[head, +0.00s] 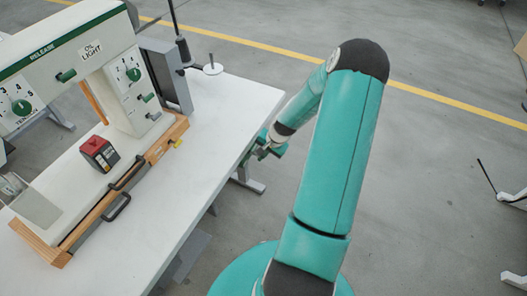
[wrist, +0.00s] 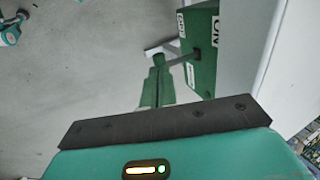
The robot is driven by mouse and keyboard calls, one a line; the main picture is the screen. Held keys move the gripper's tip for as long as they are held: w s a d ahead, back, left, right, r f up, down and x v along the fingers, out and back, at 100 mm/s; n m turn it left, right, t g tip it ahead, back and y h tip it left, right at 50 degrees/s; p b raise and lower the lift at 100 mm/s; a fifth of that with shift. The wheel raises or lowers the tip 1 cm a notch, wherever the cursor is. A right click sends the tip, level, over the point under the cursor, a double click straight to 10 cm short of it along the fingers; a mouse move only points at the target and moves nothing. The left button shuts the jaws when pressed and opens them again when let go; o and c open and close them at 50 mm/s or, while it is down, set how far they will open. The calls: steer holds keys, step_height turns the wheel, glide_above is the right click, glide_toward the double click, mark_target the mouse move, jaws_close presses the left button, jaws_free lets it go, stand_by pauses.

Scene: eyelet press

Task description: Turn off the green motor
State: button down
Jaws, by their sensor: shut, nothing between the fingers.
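In the wrist view, a green box (wrist: 204,50), which looks like the green motor's housing, is beside the pale table edge. It carries a white "ON" label (wrist: 215,32) and a second small white label, hard to read. A short dark bar sticks out from its side, and a tapered green part (wrist: 157,86) stands left of it. In the head view, my gripper (head: 262,153) is shut and empty, low beside the table's right edge. The motor is mostly hidden there by the tabletop and my arm.
The white table (head: 225,120) carries the eyelet press (head: 75,50) with green knobs, a wooden-edged base and a red-and-black box (head: 98,153). A thin rod stand (head: 180,45) rises at the back. A grey table foot (head: 248,184) is below my gripper.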

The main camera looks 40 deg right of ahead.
steer(key=shift+s+f, duration=0.25)
steer(key=shift+f, duration=0.75)
